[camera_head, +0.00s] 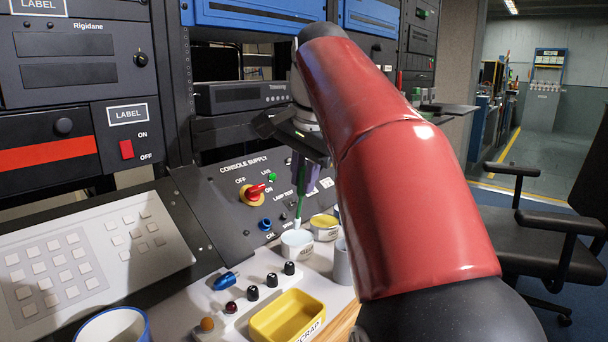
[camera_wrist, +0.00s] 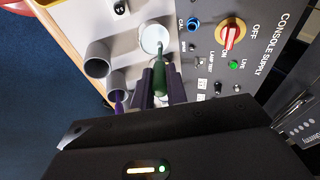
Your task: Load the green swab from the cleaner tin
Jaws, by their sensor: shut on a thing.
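My gripper (camera_wrist: 161,82) is shut on the green swab (camera_wrist: 160,76), its purple fingers on either side of the handle. In the head view the swab (camera_head: 299,200) hangs nearly upright, pale tip down, over a white tin (camera_head: 297,249). In the wrist view the tip overlaps the opening of the white tin (camera_wrist: 154,28). I cannot tell whether the tip is inside or just above the liquid. A tin with a yellow top (camera_head: 324,221) stands just right of the white one. The tins' labels are too small to read.
The console supply panel (camera_head: 222,183) with its red rotary switch (camera_head: 255,192) rises behind the tins. Grey cups (camera_wrist: 97,60) stand beside them. A yellow scrap tray (camera_head: 287,316), black knobs (camera_head: 271,280) and a blue-rimmed container (camera_head: 112,322) are in front.

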